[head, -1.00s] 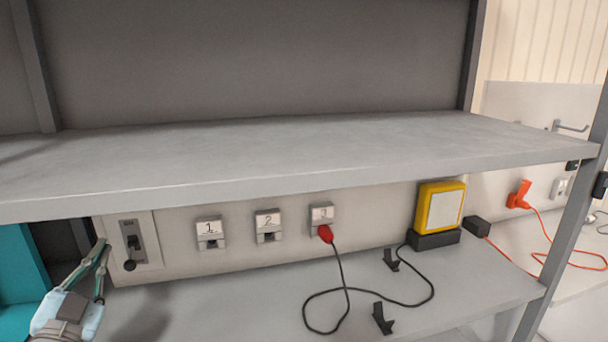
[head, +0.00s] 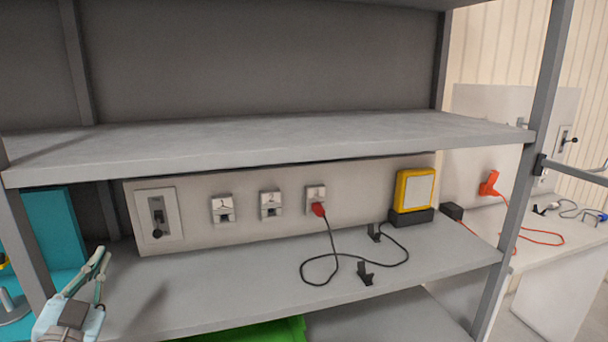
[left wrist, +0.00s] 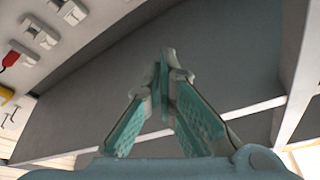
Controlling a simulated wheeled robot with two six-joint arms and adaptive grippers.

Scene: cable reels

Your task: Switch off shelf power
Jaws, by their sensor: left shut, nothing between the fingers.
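The shelf power switch (head: 158,216) is a pale plate with a dark slot and a black-knobbed lever, at the left end of the white panel under the middle shelf. Its knob (head: 157,233) sits at the low end of the slot. My left gripper (head: 101,256) is left of and below the switch, apart from it in the picture, with its fingers closed together and empty. In the left wrist view its green-padded fingers (left wrist: 165,65) meet at the tips, and the switch is not seen there. My right gripper is out of view.
Numbered sockets (head: 270,204) run along the panel; a red plug (head: 318,210) sits in the rightmost. Its black cable lies on the lower shelf (head: 230,280). A yellow box (head: 414,190) stands at right. A shelf post (head: 25,250) and teal object (head: 60,225) are at left.

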